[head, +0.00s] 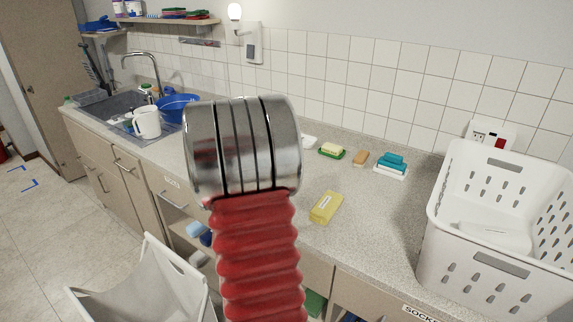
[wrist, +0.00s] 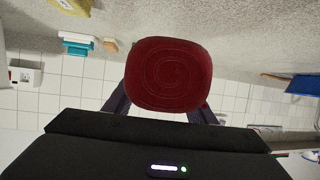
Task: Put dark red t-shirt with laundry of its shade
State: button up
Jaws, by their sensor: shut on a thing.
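The dark red t-shirt (wrist: 168,70) shows in the wrist view as a rounded, flattened bundle with ring-like folds. My gripper (wrist: 163,100) is shut on it, with a dark finger at either side. The head view shows neither the gripper nor the shirt. A white slotted laundry basket (head: 480,268) stands on the counter at the right of the head view, with something white inside. A pale fabric hamper (head: 150,285) stands on the floor at the lower left; the visible inside shows no dark laundry.
The counter holds a yellow packet (head: 326,207), a sponge on a green dish (head: 331,151), a brown bar (head: 361,158) and blue-green sponges (head: 391,162). A sink with a white jug (head: 147,122) and blue basin (head: 178,107) is at left.

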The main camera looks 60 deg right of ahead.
jog(key=w+a+f+n+t+y, duration=0.15)
jog(key=w+a+n+t, duration=0.35)
jog(key=w+a, duration=0.85)
jog(key=w+a+n+t+y, duration=0.3)
jog(key=w+a+n+t, duration=0.2)
jog(key=w+a, duration=0.8)
jog(key=a+f+n+t+y, duration=0.1)
jog(key=a+n+y, duration=0.1)
jog(key=a, duration=0.9)
jog(key=w+a+f+n+t+y, duration=0.1)
jog(key=a+f+n+y, duration=0.1)
jog(key=a, duration=0.9)
jog(key=w+a+f+n+t+y, duration=0.1)
jog(key=a+n+y, duration=0.3)
jog(key=a, duration=0.7)
jog(key=shift+a+f+t+y, duration=0.2)
jog(key=shift+f+t+y, duration=0.2)
jog(key=shift+f+y, duration=0.1)
